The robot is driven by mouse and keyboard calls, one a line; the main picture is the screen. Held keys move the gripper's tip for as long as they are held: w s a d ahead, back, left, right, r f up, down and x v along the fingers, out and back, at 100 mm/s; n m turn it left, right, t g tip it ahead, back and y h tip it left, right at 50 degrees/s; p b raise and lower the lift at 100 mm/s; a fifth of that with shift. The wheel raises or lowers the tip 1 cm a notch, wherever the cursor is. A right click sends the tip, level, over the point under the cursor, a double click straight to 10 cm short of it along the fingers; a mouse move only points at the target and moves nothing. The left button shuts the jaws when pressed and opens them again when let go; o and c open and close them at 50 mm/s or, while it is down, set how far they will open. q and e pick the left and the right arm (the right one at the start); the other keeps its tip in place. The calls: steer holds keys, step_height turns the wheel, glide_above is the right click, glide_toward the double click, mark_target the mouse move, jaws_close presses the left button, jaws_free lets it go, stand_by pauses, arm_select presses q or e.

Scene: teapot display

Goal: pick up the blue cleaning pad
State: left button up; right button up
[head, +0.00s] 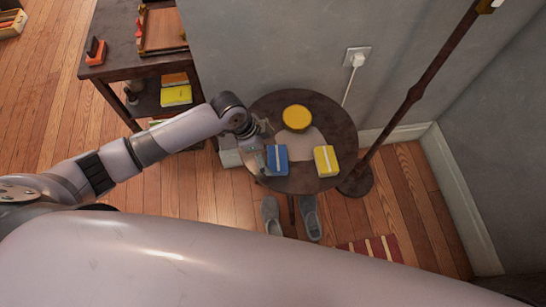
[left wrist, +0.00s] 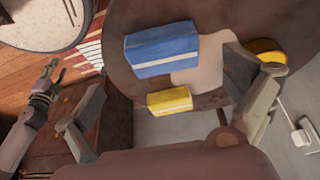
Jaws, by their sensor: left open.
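The blue cleaning pad (head: 278,160), a blue block with a pale stripe, lies on the round dark table (head: 340,132), at its left front. It also shows in the left wrist view (left wrist: 162,48), beyond my fingers. My left gripper (head: 262,138) is at the table's left side, just beside and behind the pad in the head view. In the left wrist view its fingers (left wrist: 165,75) are spread wide with nothing between them.
A similar yellow pad (head: 326,161) lies to the right of the blue one. A round yellow object (head: 296,117) sits at the table's back. A dark pole (head: 408,98) stands to the right. Slippers (head: 310,218) lie on the floor in front. A shelf (head: 115,62) stands back left.

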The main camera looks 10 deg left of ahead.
mark_target(277, 158)
arm_select(q)
steer(key=shift+w+x, duration=0.15)
steer(key=shift+x, duration=1.5)
steer(key=shift+w+x, duration=0.15)
steer(key=shift+x, duration=1.45)
steer(key=shift+d+r, duration=0.1)
steer(key=shift+d, duration=0.1)
steer(key=shift+c, duration=0.2)
steer(key=c, duration=1.1)
